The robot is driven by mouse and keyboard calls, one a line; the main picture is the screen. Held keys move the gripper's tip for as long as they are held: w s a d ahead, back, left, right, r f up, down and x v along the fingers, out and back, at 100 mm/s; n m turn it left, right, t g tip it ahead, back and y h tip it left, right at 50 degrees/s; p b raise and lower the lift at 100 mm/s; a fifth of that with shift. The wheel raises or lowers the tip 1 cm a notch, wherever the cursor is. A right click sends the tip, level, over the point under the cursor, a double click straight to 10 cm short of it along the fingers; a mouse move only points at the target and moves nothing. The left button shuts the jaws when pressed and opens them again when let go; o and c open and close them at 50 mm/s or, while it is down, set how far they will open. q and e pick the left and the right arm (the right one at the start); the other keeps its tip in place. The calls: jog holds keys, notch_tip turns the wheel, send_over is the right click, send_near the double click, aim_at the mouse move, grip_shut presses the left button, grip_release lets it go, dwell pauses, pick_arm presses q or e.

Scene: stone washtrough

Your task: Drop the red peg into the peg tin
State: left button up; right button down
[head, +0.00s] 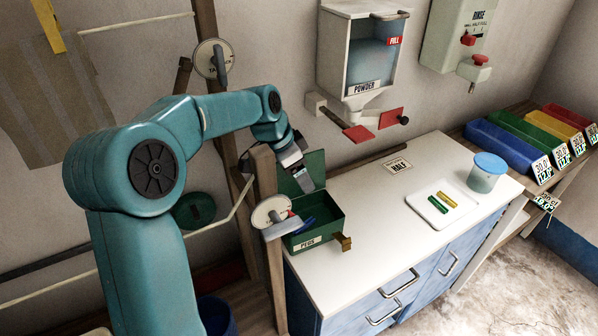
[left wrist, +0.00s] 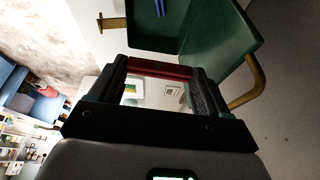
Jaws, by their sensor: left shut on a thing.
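The red peg (left wrist: 160,68) lies crosswise between the fingertips of my left gripper (left wrist: 158,80) in the left wrist view. My left gripper (head: 303,182) is shut on it, above the peg tin in the head view; the peg is hard to make out there. The green peg tin (head: 328,230), labelled PEGS, stands on the near left end of the white counter with its lid (head: 314,165) raised at the back. A blue peg (head: 306,226) is inside. The left wrist view also shows the tin (left wrist: 140,45) and blue peg (left wrist: 158,8). My right gripper is not in view.
A wooden post (head: 268,215) and a round dial plate (head: 268,211) stand close left of the tin. A white tray (head: 431,215) with green and yellow pieces and a blue-lidded jar (head: 486,178) are farther right. The counter (head: 365,240) between is clear.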

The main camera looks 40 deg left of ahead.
pick_arm(q)
notch_tip(320, 180, down, 6)
jog(key=b, duration=0.4)
jog(key=shift+r, duration=0.1)
jog(key=o, duration=1)
jog(key=shift+c, duration=0.2)
jog(key=v, duration=0.7)
jog(key=shift+r, duration=0.2)
jog(key=shift+s, duration=0.1)
